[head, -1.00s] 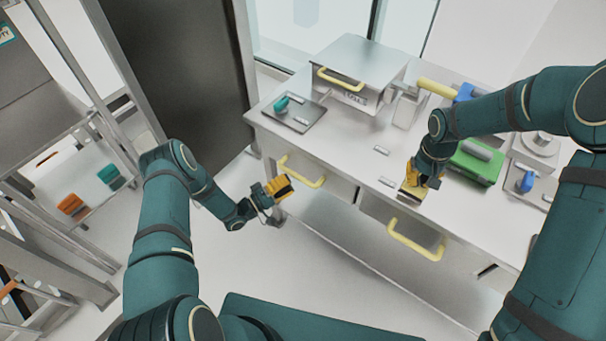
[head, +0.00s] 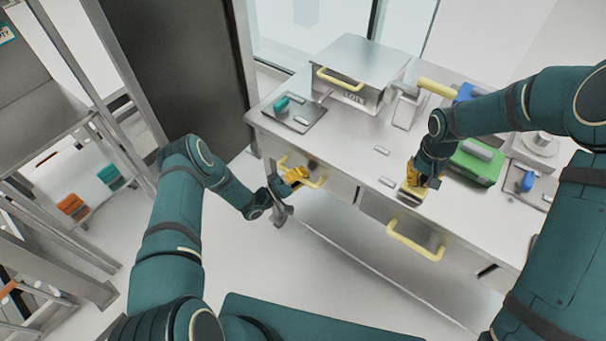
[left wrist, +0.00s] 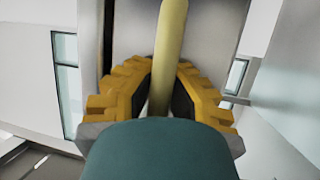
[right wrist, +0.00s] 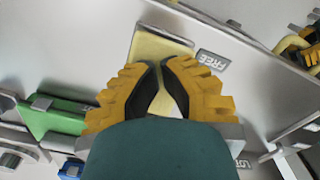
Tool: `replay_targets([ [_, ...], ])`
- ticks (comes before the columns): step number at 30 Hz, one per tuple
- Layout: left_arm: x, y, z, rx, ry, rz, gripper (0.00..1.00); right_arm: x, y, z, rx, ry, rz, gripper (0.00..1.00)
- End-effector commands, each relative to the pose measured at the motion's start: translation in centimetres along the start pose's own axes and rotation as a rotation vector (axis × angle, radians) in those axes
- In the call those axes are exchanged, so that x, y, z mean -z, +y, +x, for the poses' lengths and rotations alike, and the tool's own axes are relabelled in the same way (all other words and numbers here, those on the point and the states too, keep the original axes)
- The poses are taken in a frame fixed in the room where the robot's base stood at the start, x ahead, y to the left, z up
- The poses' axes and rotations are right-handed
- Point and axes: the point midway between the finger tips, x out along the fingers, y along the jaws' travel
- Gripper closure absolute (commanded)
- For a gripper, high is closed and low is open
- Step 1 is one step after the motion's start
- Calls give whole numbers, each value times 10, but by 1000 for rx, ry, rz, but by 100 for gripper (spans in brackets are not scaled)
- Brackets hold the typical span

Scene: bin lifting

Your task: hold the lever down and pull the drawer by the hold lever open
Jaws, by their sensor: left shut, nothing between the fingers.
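My right gripper (head: 408,186) is shut over the pale yellow lever pad (right wrist: 158,46) at the counter's front edge. In the right wrist view its fingertips (right wrist: 160,66) are together on or just above the pad, beside a "FREE" label. Contact is hard to tell. My left gripper (head: 298,175) is shut at the left drawer's yellow handle (head: 318,184). In the left wrist view the handle (left wrist: 168,50) runs lengthwise across the finger area (left wrist: 168,75); no grip on it is evident. The right drawer's yellow handle (head: 415,241) stands free. Both drawer fronts look closed.
Metal shelving (head: 60,130) is at the left. Floor in front of the drawers is clear.

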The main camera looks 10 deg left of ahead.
Motion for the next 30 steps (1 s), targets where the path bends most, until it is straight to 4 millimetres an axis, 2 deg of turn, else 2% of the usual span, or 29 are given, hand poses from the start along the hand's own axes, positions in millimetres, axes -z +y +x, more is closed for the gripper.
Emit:
replay_targets([
  [8,0,0,-4,1,1,0,100,0,0,1,0,-1,0,100],
  [15,-16,8,-42,3,2,-2,100,0,0,1,0,-1,0,100],
  [17,-15,8,-38,2,0,2,80,0,0,1,0,-1,0,100],
  [19,-15,7,-38,1,0,1,55,0,0,1,0,-1,0,100],
  [20,-15,7,-38,1,0,1,52,0,0,1,0,-1,0,100],
  [30,-15,7,-40,1,0,1,52,0,0,1,0,-1,0,100],
])
